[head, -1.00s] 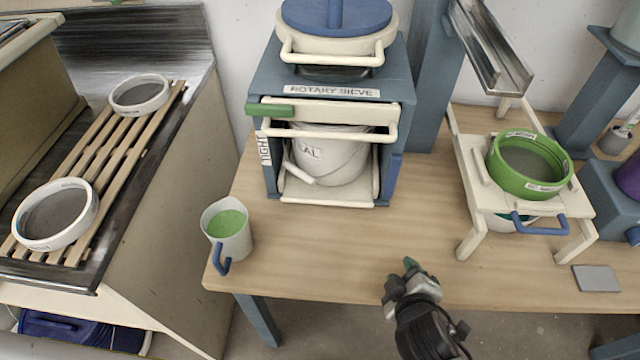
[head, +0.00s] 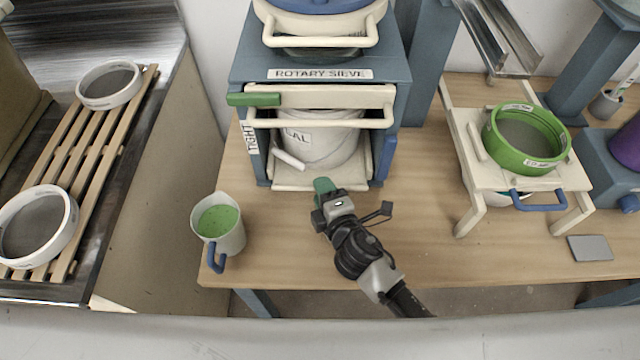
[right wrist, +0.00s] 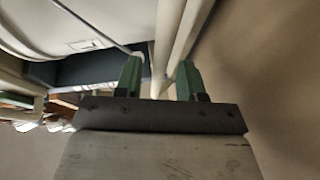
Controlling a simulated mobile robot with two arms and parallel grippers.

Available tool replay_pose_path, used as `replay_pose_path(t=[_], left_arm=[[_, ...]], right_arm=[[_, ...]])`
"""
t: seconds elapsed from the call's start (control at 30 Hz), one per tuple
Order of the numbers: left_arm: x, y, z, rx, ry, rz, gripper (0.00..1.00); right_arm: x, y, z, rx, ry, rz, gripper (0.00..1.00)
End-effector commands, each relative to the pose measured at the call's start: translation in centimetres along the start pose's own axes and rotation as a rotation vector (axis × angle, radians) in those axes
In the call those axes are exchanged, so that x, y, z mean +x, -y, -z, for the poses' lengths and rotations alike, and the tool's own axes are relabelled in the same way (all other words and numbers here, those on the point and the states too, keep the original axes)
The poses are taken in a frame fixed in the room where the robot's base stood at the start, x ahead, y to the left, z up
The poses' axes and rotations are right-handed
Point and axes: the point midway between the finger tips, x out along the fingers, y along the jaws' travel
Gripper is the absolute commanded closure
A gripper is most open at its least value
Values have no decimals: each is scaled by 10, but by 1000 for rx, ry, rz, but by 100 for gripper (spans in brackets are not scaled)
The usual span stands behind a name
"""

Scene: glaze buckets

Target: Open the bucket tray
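The rotary sieve cabinet (head: 390,60) stands at the back of the wooden table. A white bucket (head: 335,147) sits inside on a cream tray (head: 335,182). A cream bar (head: 330,123) runs across the front above the bucket, below a cream panel (head: 340,97). My right gripper (head: 324,187) is in front of the tray's front edge. In the right wrist view its green fingers (right wrist: 159,82) are apart, with cream bars (right wrist: 168,40) between and beyond them; I cannot tell whether they touch. The bucket shows there at upper left (right wrist: 35,30). My left gripper is out of view.
A jug of green glaze (head: 218,228) stands at the table's front left corner. A green sieve (head: 527,140) sits on a cream stand (head: 470,190) at the right. A grey pad (head: 589,248) lies near the front right. The table between jug and stand is mostly clear.

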Motion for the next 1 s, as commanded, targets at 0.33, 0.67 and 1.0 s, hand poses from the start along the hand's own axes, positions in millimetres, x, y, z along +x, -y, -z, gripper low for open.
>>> replay_pose_path(t=[0.33,0.67,1.0], left_arm=[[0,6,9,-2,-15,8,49],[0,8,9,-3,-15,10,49],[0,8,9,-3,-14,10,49]], right_arm=[[19,0,0,1,1,0,61],[18,0,0,1,1,1,88],[18,1,0,1,1,2,100]])
